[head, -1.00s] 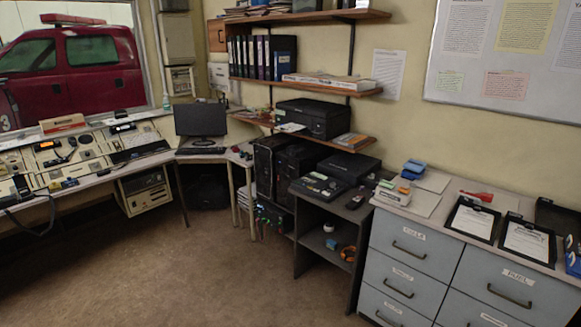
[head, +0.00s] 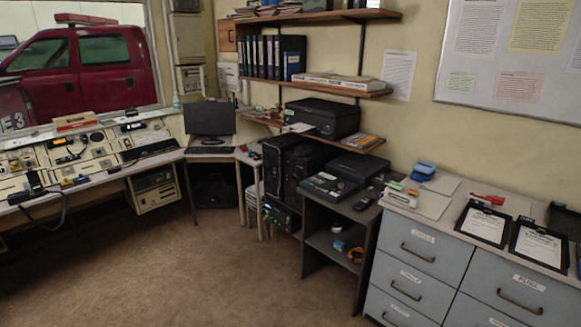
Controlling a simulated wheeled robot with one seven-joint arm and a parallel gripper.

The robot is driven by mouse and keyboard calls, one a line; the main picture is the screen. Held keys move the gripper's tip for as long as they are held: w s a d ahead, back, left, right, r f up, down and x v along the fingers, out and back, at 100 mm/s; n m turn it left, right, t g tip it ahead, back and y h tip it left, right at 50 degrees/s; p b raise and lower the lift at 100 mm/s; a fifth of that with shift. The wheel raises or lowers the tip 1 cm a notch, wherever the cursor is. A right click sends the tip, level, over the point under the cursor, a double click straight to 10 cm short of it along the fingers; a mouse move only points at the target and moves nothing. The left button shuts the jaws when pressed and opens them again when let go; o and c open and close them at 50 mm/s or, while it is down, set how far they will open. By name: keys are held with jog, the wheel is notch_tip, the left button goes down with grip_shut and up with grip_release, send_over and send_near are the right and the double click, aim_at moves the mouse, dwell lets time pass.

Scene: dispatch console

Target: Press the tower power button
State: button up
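Two black computer towers stand side by side in the middle of the head view, right of the corner desk. The left tower (head: 277,172) shows a dark front, and the right tower (head: 307,163) is partly hidden by the low dark stand. I cannot make out a power button on either one at this size. My gripper is not in view.
A monitor (head: 209,120) stands on the corner desk, and a console (head: 75,155) runs along the left wall. A low dark stand (head: 335,222) and a grey drawer cabinet (head: 418,260) line the right. The brown floor (head: 190,265) in front is clear.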

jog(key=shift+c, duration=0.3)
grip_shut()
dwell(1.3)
